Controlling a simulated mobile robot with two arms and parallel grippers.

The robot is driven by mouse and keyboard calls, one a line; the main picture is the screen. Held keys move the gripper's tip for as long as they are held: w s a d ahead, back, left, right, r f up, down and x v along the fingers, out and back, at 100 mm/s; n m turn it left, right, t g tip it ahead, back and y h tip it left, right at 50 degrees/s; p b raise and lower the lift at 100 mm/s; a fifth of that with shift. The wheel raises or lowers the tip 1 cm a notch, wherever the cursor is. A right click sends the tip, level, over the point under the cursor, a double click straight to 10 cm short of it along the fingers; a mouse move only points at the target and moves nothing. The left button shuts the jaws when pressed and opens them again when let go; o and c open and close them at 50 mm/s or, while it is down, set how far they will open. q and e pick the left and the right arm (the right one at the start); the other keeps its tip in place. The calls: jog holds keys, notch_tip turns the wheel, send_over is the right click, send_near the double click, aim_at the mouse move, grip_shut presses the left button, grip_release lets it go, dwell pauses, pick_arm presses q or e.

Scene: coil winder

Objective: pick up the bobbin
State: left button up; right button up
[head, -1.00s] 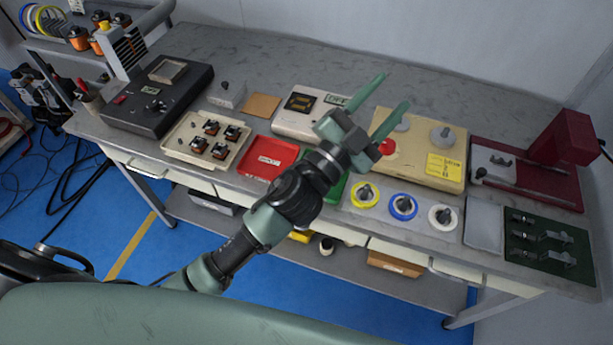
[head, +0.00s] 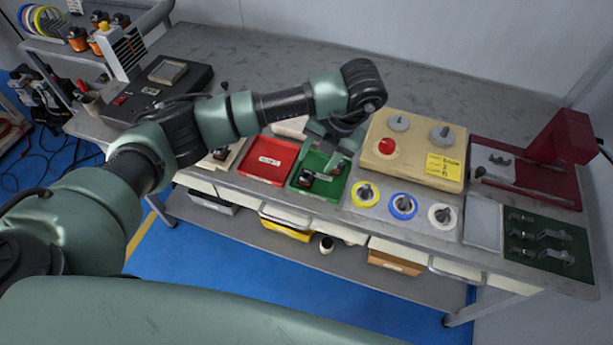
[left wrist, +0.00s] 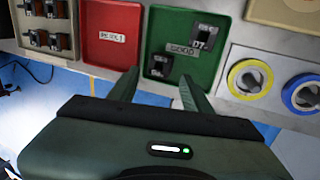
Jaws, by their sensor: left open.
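Two dark bobbins lie in the green tray (head: 301,182): one near its front left (head: 306,180), one further right (head: 337,167). In the left wrist view they show as a near bobbin (left wrist: 160,66) and a far bobbin (left wrist: 204,37) beside the tray's label. More bobbins (left wrist: 38,40) sit in the cream tray at the left, mostly hidden by my arm in the head view. My left gripper (head: 332,142) is over the green tray, pointing down, open and empty. In the left wrist view its fingertips (left wrist: 158,78) straddle the near bobbin's position; their height above it is unclear.
An empty red tray (head: 268,160) is left of the green one. Yellow (head: 365,194), blue (head: 403,206) and white spools (head: 442,215) stand to the right, before a cream control box (head: 419,160) with a red button. A red press (head: 562,140) stands far right. The bench's back is clear.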

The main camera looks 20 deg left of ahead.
aim_at(309, 177)
pick_arm(q)
jog(key=p+x, duration=0.1)
jog(key=x, duration=0.2)
jog(key=p+x, duration=0.1)
jog(key=x, duration=0.2)
jog(key=shift+s+f+p, duration=0.2)
jog(key=shift+f+p, duration=0.1)
jog(key=shift+f, duration=0.3)
grip_shut()
